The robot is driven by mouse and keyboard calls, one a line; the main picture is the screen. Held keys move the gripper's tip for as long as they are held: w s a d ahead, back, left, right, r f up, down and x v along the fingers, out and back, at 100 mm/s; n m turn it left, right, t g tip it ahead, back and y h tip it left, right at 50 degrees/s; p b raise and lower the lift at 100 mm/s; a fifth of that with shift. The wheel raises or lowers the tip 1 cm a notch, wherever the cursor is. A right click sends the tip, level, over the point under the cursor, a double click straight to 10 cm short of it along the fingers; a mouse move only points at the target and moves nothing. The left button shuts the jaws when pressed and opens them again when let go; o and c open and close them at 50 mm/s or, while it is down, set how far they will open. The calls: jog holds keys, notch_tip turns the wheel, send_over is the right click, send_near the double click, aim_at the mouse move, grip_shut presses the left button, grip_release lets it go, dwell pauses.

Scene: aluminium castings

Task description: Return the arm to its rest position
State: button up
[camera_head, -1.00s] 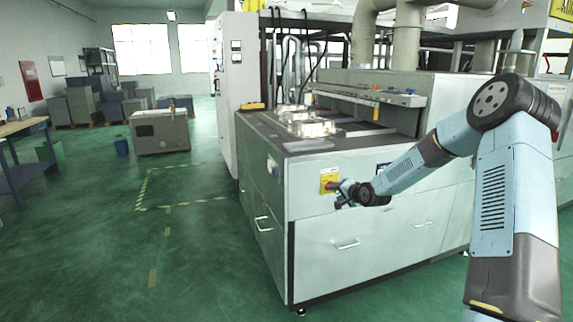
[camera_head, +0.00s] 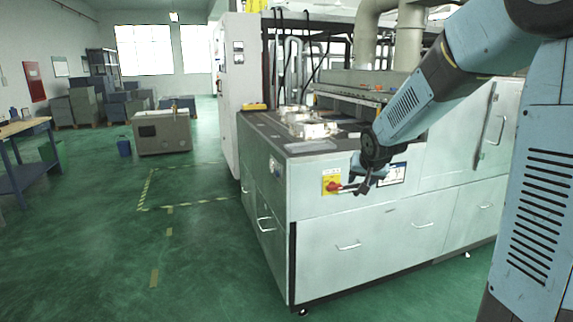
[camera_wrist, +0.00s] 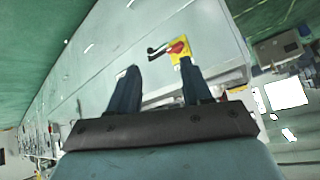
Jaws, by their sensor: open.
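My arm comes in from the right of the head view, with its light blue links close to the camera. My gripper (camera_head: 362,185) is in front of the cabinet's front face, just right of the red and yellow switch. In the wrist view my gripper (camera_wrist: 158,88) shows two dark fingers spread apart with nothing between them. The red and yellow switch (camera_wrist: 179,48) shows beyond the right fingertip. The head view also shows this switch (camera_head: 331,184). I cannot tell the exact gap between the fingers and the cabinet.
The large pale cabinet (camera_head: 345,240) has drawers with handles. Shiny castings (camera_head: 310,124) lie on its top. A grey box (camera_head: 162,132) stands on the floor behind left, and a workbench (camera_head: 20,128) at the far left. The green floor left of the cabinet is clear.

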jog(key=s+r+n+g, duration=0.1)
jog(key=s+r, duration=0.2)
jog(key=s, duration=1.4)
jog(key=s+d+r+n+g, duration=0.1)
jog(key=s+r, duration=0.3)
jog(key=s, duration=1.3)
jog(key=shift+s+d+r+g, duration=0.15)
jog(key=shift+d+g, duration=0.1)
jog(key=shift+g, duration=0.15)
jog(key=shift+c, duration=0.2)
